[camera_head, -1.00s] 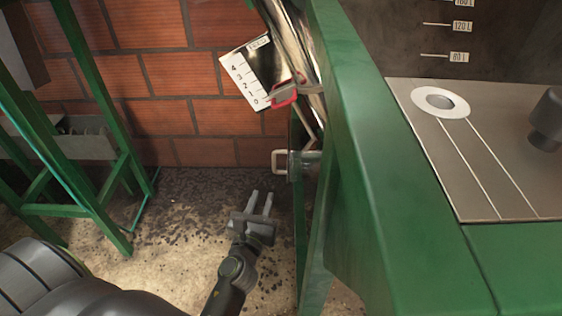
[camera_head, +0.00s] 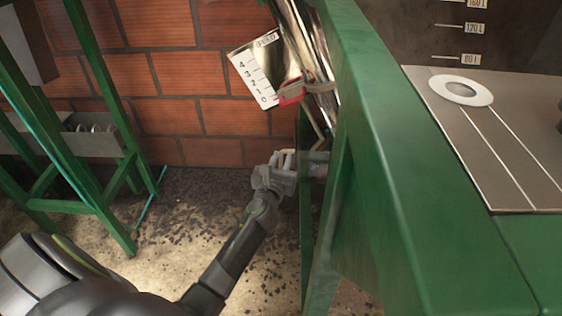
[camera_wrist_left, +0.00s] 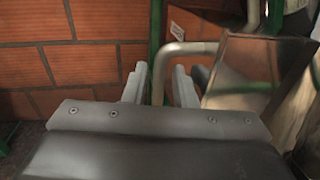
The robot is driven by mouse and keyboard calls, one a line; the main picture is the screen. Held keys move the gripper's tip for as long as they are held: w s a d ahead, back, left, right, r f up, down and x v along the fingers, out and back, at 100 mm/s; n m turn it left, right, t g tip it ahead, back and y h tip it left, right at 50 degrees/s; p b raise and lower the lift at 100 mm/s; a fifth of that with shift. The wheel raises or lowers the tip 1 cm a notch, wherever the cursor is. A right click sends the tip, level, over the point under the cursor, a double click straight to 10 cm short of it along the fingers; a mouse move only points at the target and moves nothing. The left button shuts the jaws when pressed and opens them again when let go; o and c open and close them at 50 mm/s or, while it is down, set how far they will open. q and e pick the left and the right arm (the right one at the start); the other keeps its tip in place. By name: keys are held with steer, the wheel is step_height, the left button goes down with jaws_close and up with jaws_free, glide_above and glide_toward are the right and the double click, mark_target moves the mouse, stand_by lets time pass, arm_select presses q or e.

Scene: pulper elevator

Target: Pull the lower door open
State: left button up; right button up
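My left gripper (camera_head: 284,163) is at the pale metal handle on the machine's left side, low down. In the left wrist view its two fingers (camera_wrist_left: 160,78) stand apart, with the bent handle bar (camera_wrist_left: 190,48) reaching down between them. I see gaps beside the bar, so the fingers do not look closed on it. The lower door (camera_wrist_left: 247,75) appears as a shiny metal piece to the right of the fingers, joined to the handle. In the head view the gripper hides most of the handle, and only a bit of the metal (camera_head: 318,165) behind it shows. My right gripper is out of view.
The green machine frame (camera_head: 385,170) stands close to the right of the gripper. A red-edged clasp (camera_head: 291,93) and a numbered scale plate (camera_head: 253,77) are above. A green stand (camera_head: 75,165) is at left, a brick wall (camera_head: 170,80) behind. The floor between is clear.

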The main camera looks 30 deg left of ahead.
arm_select(q)
steer(key=shift+c, duration=0.3)
steer(key=c, duration=0.5)
